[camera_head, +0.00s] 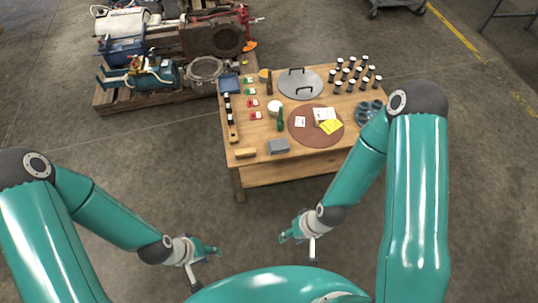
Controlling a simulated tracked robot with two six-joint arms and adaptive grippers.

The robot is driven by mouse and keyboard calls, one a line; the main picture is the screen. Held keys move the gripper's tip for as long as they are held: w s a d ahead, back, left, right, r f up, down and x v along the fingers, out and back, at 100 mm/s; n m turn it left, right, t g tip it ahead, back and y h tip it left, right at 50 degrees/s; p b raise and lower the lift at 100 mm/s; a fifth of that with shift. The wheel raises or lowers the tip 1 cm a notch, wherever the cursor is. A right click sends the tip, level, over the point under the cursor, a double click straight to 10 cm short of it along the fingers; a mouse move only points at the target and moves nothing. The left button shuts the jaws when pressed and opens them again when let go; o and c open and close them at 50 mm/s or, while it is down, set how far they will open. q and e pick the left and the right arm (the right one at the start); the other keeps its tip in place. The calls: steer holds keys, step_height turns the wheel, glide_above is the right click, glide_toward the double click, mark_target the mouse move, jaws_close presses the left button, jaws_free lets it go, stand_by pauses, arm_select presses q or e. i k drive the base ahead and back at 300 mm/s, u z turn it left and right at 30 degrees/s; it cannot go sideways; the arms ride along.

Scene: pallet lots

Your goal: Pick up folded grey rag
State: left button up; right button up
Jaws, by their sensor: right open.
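The folded grey rag (278,146) looks like a small flat grey block. It lies near the front edge of the wooden table (300,174), left of the table's middle. My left gripper (216,250) is low in front of the table, below and left of the rag and well apart from it. It is too small to tell whether its fingers are open or shut. My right gripper (284,238) is open, below the rag in the picture, in front of the table and touching nothing there.
A wooden block (245,153) lies left of the rag. A green bottle (280,120) stands just behind it, beside a brown round mat (300,136) with papers. Several dark bottles (350,75) stand at the back right. A pallet (117,103) holds machine parts. Floor before the table is clear.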

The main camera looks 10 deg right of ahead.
mark_target(281, 146)
steer(key=z, duration=0.15)
steer(key=i, duration=0.9)
steer(key=u, duration=0.05)
